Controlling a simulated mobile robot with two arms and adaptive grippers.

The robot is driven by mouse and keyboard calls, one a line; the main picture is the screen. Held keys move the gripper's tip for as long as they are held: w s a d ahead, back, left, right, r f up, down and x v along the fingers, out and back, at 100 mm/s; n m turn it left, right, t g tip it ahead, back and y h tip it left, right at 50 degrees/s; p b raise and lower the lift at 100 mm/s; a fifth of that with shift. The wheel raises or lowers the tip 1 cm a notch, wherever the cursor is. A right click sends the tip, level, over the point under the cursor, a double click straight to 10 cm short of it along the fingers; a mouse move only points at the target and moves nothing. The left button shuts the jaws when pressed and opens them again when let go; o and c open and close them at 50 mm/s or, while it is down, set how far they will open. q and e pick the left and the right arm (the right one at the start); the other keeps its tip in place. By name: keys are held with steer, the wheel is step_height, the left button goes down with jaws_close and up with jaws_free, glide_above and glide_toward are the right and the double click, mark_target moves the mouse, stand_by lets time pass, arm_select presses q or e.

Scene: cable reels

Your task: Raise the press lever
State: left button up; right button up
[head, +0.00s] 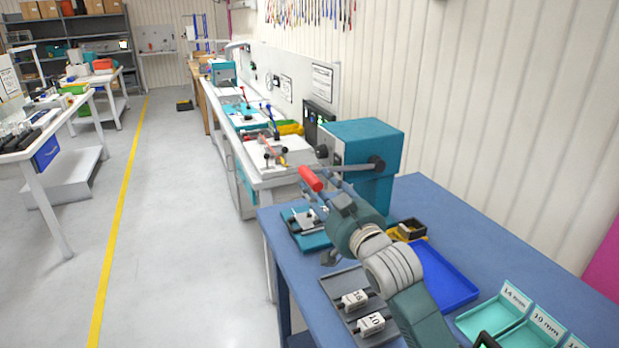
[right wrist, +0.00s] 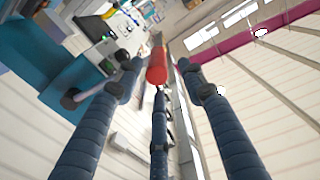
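The teal press (head: 362,146) stands at the far left part of the blue workbench. Its grey lever (head: 350,168) comes off a dark hub on the right side and runs left, nearly level, to a red handle (head: 311,178). My right gripper (head: 318,186) is at the handle, its fingers pointing toward it. In the right wrist view, the fingers (right wrist: 160,76) are spread, and the red handle (right wrist: 157,66) shows between the fingertips. A gap shows on both sides of it; contact with the middle finger cannot be told. My left gripper is not in view.
A teal fixture (head: 305,238) sits below the handle. A grey tray (head: 345,296) with labelled blocks, a blue tray (head: 447,276) and teal bins (head: 497,311) lie on the bench. A white bench (head: 280,178) adjoins behind; the wall runs along the right.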

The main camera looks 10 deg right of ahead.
mark_target(309, 175)
steer(key=w, duration=0.1)
steer(key=w+b, duration=0.1)
steer(key=w, duration=0.1)
steer(key=w+a, duration=0.1)
steer(key=w, duration=0.1)
steer(key=shift+w+f+b, duration=0.15)
steer(key=shift+f+b, duration=0.15)
steer(key=shift+b, duration=0.1)
steer(key=shift+w+a+r+b, duration=0.15)
steer(key=shift+w+b, duration=0.15)
steer(key=shift+w, duration=0.65)
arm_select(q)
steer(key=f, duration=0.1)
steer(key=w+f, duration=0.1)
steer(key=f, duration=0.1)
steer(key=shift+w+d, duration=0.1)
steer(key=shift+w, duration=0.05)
arm_select(e)
jaws_close()
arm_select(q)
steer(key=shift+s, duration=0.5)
